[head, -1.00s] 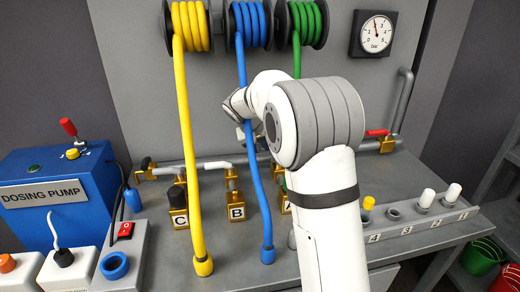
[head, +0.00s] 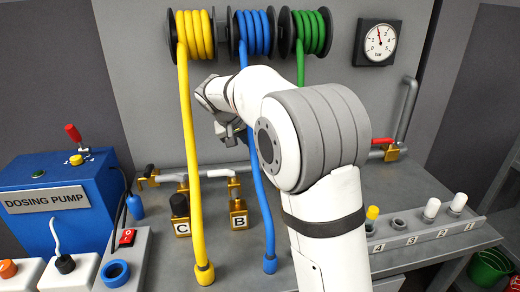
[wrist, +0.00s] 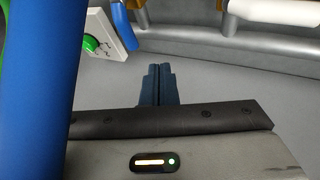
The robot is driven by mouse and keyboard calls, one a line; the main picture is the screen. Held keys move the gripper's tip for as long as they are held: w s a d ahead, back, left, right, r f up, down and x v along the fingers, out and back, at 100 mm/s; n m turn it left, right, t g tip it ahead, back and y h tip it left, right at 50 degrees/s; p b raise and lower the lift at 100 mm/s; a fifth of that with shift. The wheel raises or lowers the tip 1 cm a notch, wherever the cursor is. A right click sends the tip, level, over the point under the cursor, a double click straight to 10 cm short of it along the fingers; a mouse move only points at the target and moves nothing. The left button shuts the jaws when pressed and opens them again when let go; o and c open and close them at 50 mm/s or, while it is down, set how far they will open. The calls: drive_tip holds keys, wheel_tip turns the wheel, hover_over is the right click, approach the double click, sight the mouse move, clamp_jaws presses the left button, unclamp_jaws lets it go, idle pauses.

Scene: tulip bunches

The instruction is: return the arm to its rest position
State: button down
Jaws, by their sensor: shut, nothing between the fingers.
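My arm is raised in front of the bench, its white and grey elbow large at the middle right of the head view. My gripper (head: 232,135) hangs at the far end of the forearm, near the blue hose (head: 261,190), partly hidden by my own wrist. In the wrist view the two dark fingers of my gripper (wrist: 158,84) are together, with nothing between them. The blue hose (wrist: 40,85) runs close along the left edge of that view.
The yellow hose (head: 190,150) hangs left of my forearm. Valves C (head: 181,212) and B (head: 238,210) stand on the bench; my arm hides part of the green hose. A blue dosing pump (head: 60,200) stands left, a numbered rack (head: 425,235) right, a gauge (head: 377,42) above.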

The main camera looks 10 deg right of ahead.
drive_tip(key=s+d+r+g+y+p, duration=0.1)
drive_tip(key=s+d+r, duration=0.1)
drive_tip(key=s, duration=0.6)
drive_tip(key=s+d+r+y+p, duration=0.1)
drive_tip(key=s+r+p, duration=0.1)
drive_tip(key=s, duration=0.6)
drive_tip(key=s+f+y+p, duration=0.1)
drive_tip(key=s+f, duration=0.2)
drive_tip(key=s, duration=0.6)
drive_tip(key=s+d+f+g+y+p, duration=0.1)
drive_tip(key=s+f+y, duration=0.1)
drive_tip(key=s, duration=0.8)
drive_tip(key=shift+s+d+f+n, duration=0.2)
drive_tip(key=shift+d+f+n, duration=0.1)
drive_tip(key=shift+f, duration=0.4)
drive_tip(key=shift+a, duration=0.1)
